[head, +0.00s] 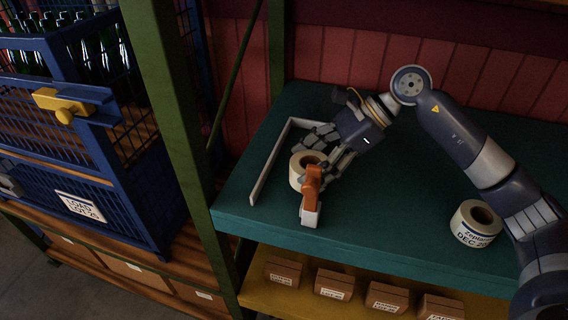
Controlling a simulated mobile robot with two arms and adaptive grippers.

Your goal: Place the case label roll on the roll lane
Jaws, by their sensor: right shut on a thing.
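A cream label roll (298,180) with a brown core is at the left part of the teal shelf top. My right gripper (318,155) reaches in from the right and is shut on this roll, with fingers on its far and right sides. The roll lane, a pale rail (266,172) with a corner at the back, lies just left of the roll. The roll appears inside the rail's corner; whether it touches the surface I cannot tell. An orange piece with a white end (311,190) stands in front and partly hides the roll and a finger. My left gripper is not in view.
A second roll (475,222), with printed text including "DEC", sits at the right of the teal shelf (400,215), near my right arm. A green post (172,120) and a blue cage (90,130) of bottles stand left. Small cartons (333,284) line the lower shelf. The shelf's middle is clear.

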